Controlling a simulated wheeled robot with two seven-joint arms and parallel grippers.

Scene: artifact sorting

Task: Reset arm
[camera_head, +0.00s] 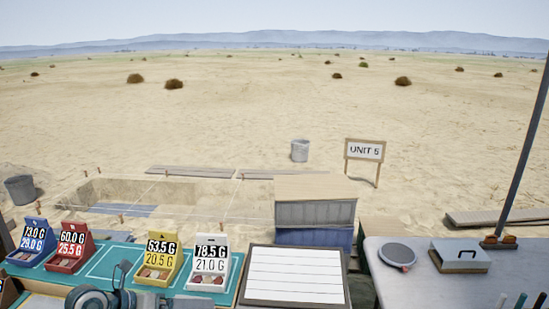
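A dark grey rounded mechanical shape (105,296) shows at the lower left edge, over the teal mat; it appears to be part of my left arm. Small grey pieces lie just right of it, cut off by the frame's bottom edge. I cannot make out the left fingertips or whether they hold anything. My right arm and gripper are not in view.
On the teal mat (103,262) stand blue (28,257), red (66,262), yellow (157,276) and white (207,279) weight-display trays. A lined white board (295,275) lies mid-front. The grey table (425,290) holds a round scale (397,254) and a clipboard-like box (460,257).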

